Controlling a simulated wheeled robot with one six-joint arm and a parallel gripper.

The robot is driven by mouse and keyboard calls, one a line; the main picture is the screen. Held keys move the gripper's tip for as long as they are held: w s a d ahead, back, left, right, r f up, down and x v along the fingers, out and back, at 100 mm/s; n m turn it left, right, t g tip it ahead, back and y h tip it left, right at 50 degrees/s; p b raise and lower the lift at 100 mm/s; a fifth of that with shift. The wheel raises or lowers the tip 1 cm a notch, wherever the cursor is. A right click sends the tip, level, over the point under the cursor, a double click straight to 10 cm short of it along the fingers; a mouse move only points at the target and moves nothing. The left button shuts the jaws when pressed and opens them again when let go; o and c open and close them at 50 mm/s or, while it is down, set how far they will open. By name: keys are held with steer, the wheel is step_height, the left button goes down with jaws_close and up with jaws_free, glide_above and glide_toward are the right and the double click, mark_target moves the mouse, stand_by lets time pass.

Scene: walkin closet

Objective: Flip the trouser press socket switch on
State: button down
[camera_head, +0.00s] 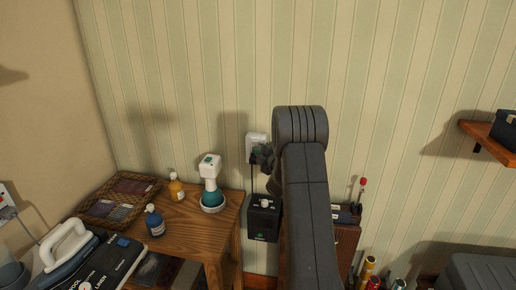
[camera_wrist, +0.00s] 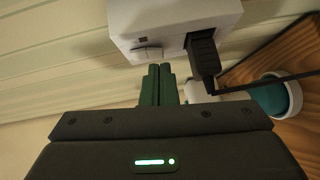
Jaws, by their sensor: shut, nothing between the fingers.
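The white wall socket (camera_head: 254,143) is on the striped wall, just left of my arm in the head view. In the wrist view the socket (camera_wrist: 172,20) is close above my fingertips, with a small rocker switch (camera_wrist: 147,53) on its face and a black plug (camera_wrist: 203,52) in it. My gripper (camera_wrist: 158,70) is shut and empty, its fingertips just below the switch. I cannot tell whether they touch it, nor which way the switch is set. In the head view my gripper is mostly hidden by my arm, with a dark part (camera_head: 264,154) at the socket.
A black box (camera_head: 263,222) hangs below the socket. A wooden table (camera_head: 185,225) at left holds a white and teal device (camera_head: 210,180), bottles and a wicker tray (camera_head: 107,218). A wooden shelf (camera_head: 485,137) is at right. A black cord runs from the plug.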

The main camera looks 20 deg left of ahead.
steer(key=shift+w+a, duration=0.1)
steer(key=shift+w, duration=0.25)
steer(key=shift+f, duration=0.15)
steer(key=shift+w+b, duration=0.15)
steer(key=shift+b, duration=0.9)
